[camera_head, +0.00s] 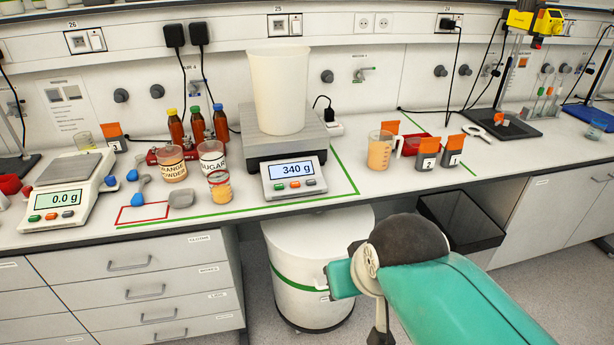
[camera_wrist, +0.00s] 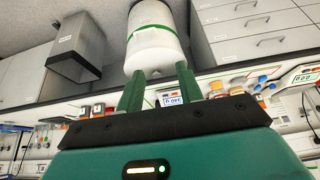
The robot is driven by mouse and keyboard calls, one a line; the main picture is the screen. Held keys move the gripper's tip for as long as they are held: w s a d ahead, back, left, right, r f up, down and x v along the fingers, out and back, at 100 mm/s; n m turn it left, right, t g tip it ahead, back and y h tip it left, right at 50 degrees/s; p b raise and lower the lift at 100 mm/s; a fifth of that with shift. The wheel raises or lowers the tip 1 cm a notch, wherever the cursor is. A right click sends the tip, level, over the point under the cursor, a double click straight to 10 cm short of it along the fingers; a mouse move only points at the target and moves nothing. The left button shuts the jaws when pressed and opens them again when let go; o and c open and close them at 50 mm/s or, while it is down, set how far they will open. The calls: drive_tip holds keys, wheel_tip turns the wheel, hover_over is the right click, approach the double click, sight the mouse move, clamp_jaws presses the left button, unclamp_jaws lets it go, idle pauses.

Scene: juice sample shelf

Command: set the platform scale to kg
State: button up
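The platform scale stands at the middle of the bench, with a grey platform (camera_head: 262,150) and a tilted front panel (camera_head: 314,192). Its display (camera_head: 291,170) reads 340 g. A row of small coloured buttons (camera_head: 295,184) lies below the display. A large, pale, empty-looking beaker (camera_head: 278,92) stands on the platform. The scale's display also shows upside down in the wrist view (camera_wrist: 172,100), beyond the fingers. My gripper (camera_wrist: 158,73) is open and empty, its two green fingers apart. It is away from the panel.
A white drum (camera_head: 303,290) and a black bin (camera_head: 462,222) stand below the bench edge. A smaller scale (camera_head: 70,185) reads 0.0 g at the left. Labelled cups (camera_head: 215,172), bottles (camera_head: 197,124) and an orange-filled jug (camera_head: 380,150) flank the platform scale.

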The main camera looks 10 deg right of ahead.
idle(0.5)
clamp_jaws()
idle(1.5)
